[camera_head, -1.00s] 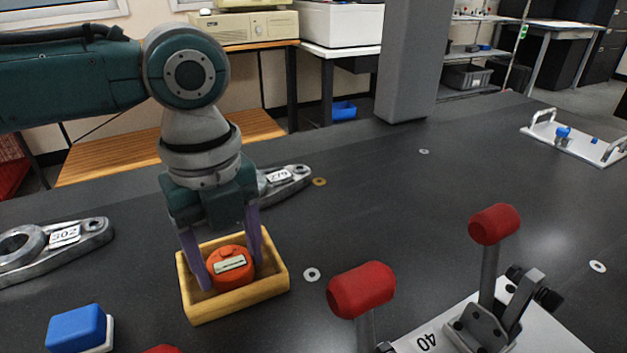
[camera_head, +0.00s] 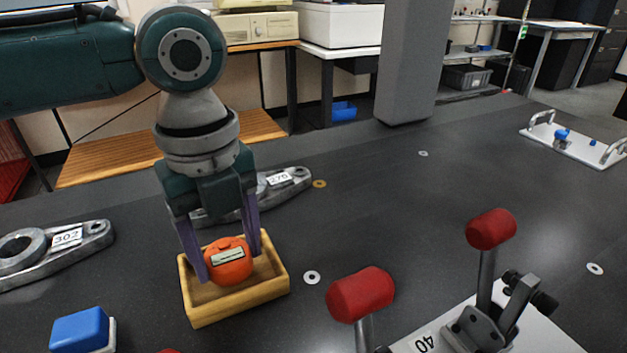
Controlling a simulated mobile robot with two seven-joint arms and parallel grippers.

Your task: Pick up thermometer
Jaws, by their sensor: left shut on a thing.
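The thermometer (camera_head: 229,263) is a round orange device with a small pale display on its front. It is at the wooden box (camera_head: 240,305), a shallow open tray on the dark table. My left gripper (camera_head: 229,265) reaches down from above with its purple fingers on either side of the thermometer, shut on it. The thermometer appears slightly raised within the box; whether its underside is clear of the box floor is hidden. My right gripper is not in view.
A blue block (camera_head: 80,330) sits at the lower left. Metal arms labelled 302 (camera_head: 55,245) and 276 (camera_head: 285,185) lie left of and behind the box. Red-handled clamps (camera_head: 360,294) stand at the front right. The table's middle right is mostly clear.

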